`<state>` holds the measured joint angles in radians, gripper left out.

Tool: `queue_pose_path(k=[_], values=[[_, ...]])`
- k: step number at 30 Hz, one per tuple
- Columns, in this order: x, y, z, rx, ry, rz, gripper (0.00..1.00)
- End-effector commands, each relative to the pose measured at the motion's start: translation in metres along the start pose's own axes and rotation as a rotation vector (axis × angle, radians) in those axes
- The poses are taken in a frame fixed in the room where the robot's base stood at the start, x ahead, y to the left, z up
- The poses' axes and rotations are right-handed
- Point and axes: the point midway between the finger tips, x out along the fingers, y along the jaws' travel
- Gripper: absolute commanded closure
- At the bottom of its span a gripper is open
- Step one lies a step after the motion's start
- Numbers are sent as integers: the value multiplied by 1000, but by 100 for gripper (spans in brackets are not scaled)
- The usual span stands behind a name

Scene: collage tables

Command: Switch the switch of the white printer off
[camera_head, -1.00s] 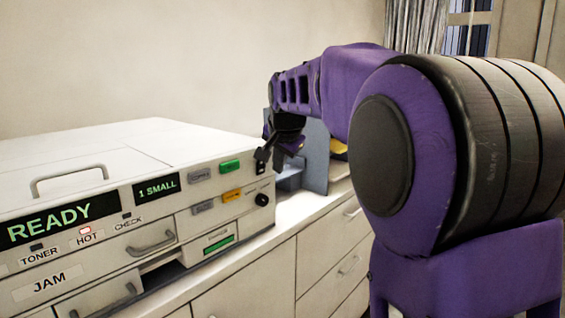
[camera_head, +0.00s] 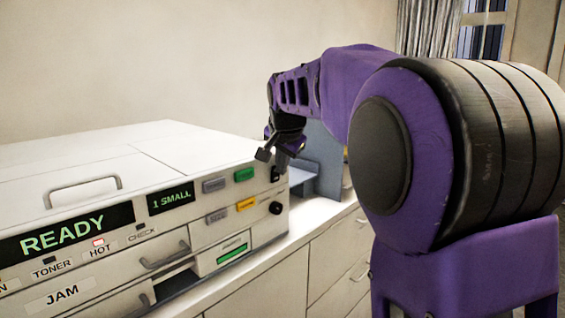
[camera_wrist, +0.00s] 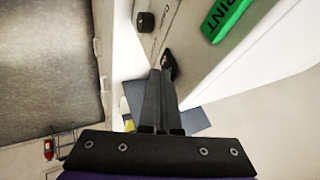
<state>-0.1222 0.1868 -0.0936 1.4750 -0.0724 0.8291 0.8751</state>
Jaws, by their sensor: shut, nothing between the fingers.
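The white printer (camera_head: 150,150) stands on the counter at the left in the head view. Its small black switch (camera_head: 276,173) is at the upper right end of the front panel, right of the green button and above the round black knob (camera_head: 276,208). My gripper (camera_head: 273,158) is shut and empty, at the printer's upper right corner close to the switch. In the wrist view the shut fingers (camera_wrist: 160,76) point at the black switch (camera_wrist: 170,66), their tips right beside it and partly overlapping it. I cannot tell whether they touch it. The switch's on or off position is unclear.
The green button (camera_wrist: 228,16) lies close to the switch; the knob also shows in the wrist view (camera_wrist: 146,21). A blue-grey object (camera_head: 319,165) stands on the counter (camera_head: 310,218) behind my gripper. Drawers (camera_head: 345,250) are below. The wall is behind.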

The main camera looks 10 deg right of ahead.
Motion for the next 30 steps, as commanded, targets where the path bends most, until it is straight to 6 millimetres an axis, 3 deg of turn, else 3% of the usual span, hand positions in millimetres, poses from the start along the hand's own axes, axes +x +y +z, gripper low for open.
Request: queue_pose_path(k=[2, 9, 30], values=[[-4, -7, -3, -11, -8, 22, 100], [0, -4, -1, -12, -7, 26, 100], [-12, -11, -8, -12, -7, 26, 100]])
